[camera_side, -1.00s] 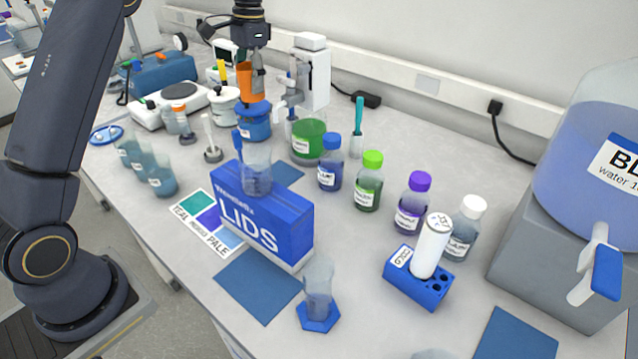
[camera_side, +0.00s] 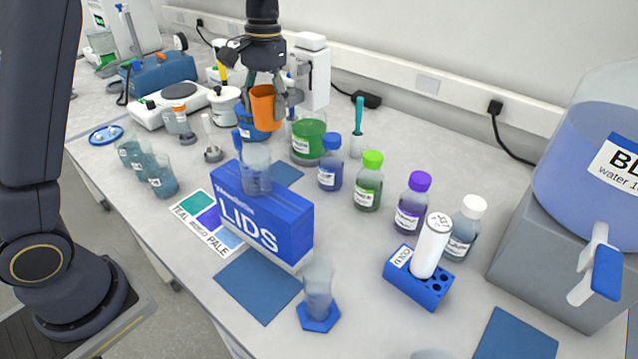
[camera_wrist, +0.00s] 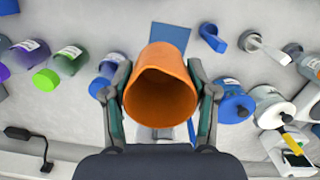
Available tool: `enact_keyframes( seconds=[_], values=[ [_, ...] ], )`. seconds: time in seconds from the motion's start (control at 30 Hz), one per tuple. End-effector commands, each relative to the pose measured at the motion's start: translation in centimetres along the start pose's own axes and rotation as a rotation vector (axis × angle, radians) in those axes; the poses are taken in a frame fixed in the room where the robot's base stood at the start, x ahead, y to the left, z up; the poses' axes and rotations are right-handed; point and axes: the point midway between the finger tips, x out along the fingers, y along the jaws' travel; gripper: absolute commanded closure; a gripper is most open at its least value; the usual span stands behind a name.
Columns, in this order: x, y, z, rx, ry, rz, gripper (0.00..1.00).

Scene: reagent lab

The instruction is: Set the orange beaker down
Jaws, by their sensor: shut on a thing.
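The orange beaker (camera_side: 265,107) is held in the air by my gripper (camera_side: 264,98), above and behind the blue LIDS box (camera_side: 262,213). In the wrist view, the orange beaker (camera_wrist: 160,85) sits between the two fingers of my gripper (camera_wrist: 161,95), one finger on each side. I look down into its open mouth, and it appears empty. In the side view, the beaker looks nearly upright. A blue mat (camera_side: 287,173) lies on the bench below, partly hidden behind the box.
A clear beaker (camera_side: 256,168) stands on the LIDS box. A green-filled beaker (camera_side: 308,142) and several capped bottles, including a blue-capped one (camera_side: 331,163), stand to the right. A larger blue mat (camera_side: 258,284) in front is bare.

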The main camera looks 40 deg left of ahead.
Motion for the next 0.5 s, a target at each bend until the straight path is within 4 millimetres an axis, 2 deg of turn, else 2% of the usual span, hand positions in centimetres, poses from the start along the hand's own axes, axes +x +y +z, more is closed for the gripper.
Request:
enact_keyframes(
  seconds=[0.23,0.4,0.5],
  values=[
    [1.8,3.9,0.3,0.349,-0.003,-0.042,0.8],
    [1.9,2.8,0.0,0.513,0.0,-0.063,0.8],
    [1.3,4.0,-1.1,0.617,0.001,-0.075,0.8]
  ],
)
